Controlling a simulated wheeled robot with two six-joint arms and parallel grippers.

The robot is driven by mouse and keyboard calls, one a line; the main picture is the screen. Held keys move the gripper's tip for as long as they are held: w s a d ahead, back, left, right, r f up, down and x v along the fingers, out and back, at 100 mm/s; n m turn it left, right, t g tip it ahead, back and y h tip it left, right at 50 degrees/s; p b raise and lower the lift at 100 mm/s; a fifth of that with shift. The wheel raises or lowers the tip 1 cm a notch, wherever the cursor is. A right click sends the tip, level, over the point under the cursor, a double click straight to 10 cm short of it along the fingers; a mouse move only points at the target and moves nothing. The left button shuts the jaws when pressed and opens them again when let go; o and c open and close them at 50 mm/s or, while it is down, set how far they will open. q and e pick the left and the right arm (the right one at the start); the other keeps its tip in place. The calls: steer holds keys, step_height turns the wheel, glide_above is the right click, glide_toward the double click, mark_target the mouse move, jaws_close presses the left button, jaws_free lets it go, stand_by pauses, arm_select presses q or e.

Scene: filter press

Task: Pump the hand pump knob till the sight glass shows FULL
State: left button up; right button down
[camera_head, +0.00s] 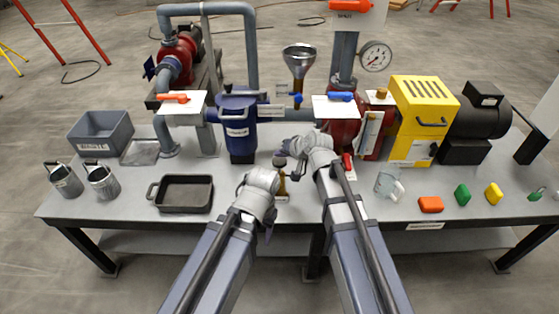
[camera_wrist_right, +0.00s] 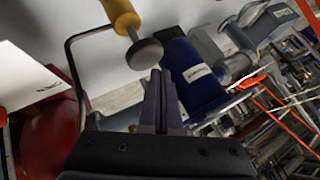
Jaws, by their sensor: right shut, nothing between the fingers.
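The brass hand pump (camera_head: 282,187) stands on the bench in the middle, partly hidden by my arms. In the right wrist view its yellow-brass body (camera_wrist_right: 121,14) and round grey knob (camera_wrist_right: 145,53) show just beyond my right fingertips. My right gripper (camera_head: 281,157) is shut and empty near the pump; its closed dark fingers show in the right wrist view (camera_wrist_right: 160,78), apart from the knob in that picture. My left arm ends beside the pump, and its fingers cannot be made out. A panel that may hold the sight glass (camera_head: 370,132) is beside the red vessel; its reading is too small to tell.
A blue filter housing (camera_head: 240,130) and a funnel (camera_head: 300,60) stand behind the pump. A black tray (camera_head: 183,194) lies left, a clear jug (camera_head: 389,183) right. A yellow machine (camera_head: 423,110) stands at the back right. The front bench between tray and arms is partly clear.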

mark_target(281, 163)
steer(key=shift+f, duration=0.15)
steer(key=shift+f+b, duration=0.25)
steer(key=shift+b, duration=0.15)
steer(key=shift+f+b, duration=1.9)
steer(key=shift+f, duration=0.05)
stand_by(1.5)
steer(key=shift+r, duration=0.2)
steer(key=shift+r+p, duration=2.2)
steer(key=shift+p, duration=0.15)
step_height(281, 163, up, 5)
steer(key=p, duration=0.5)
stand_by(0.5)
